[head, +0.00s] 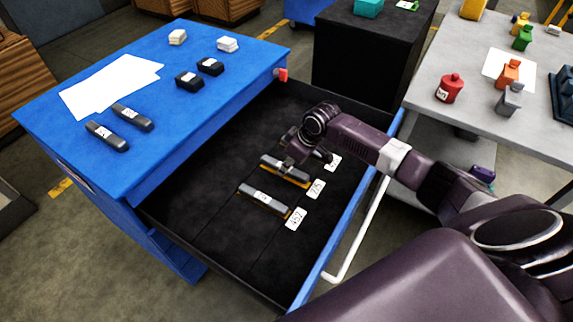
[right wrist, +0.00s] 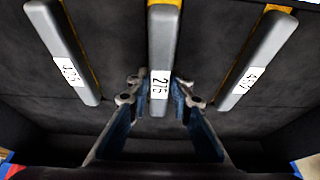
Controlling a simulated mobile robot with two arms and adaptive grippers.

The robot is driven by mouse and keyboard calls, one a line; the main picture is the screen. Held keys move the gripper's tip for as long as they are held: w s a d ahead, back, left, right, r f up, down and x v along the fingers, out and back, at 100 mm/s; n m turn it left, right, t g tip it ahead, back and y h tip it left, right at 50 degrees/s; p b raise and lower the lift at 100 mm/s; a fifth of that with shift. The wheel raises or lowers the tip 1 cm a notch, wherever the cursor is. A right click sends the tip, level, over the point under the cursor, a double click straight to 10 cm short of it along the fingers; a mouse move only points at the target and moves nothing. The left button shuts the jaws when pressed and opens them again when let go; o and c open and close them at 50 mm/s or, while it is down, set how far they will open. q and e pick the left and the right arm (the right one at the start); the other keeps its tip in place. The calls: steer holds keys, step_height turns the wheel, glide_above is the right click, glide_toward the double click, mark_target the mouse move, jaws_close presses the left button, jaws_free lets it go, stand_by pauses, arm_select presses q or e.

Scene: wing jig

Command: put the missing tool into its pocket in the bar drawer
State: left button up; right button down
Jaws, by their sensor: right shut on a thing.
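The open bar drawer (head: 185,200) has a black lining with a row of pockets. My right gripper (head: 290,168) is over the middle bar (head: 284,171), and the right wrist view shows its fingers (right wrist: 159,92) closed around that grey bar, labelled 275 (right wrist: 159,50). Yellow shows beside this bar; I cannot tell if it is fully seated or slightly raised. A second bar (head: 264,200) lies nearer the front, beside a card (head: 296,217). A third bar is partly hidden behind my gripper. In the right wrist view, bars lie at left (right wrist: 65,55) and right (right wrist: 258,60). My left gripper is out of view.
The blue cabinet top (head: 200,100) holds two dark bars (head: 107,135) (head: 132,117), white paper (head: 110,85), black blocks (head: 189,81) and white blocks (head: 178,37).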

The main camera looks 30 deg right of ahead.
steer(key=shift+f, duration=0.4)
stand_by(0.9)
steer(key=c, duration=1.7)
jaws_free()
steer(key=shift+o, duration=0.2)
steer(key=shift+s+f, duration=0.1)
steer(key=shift+f, duration=0.05)
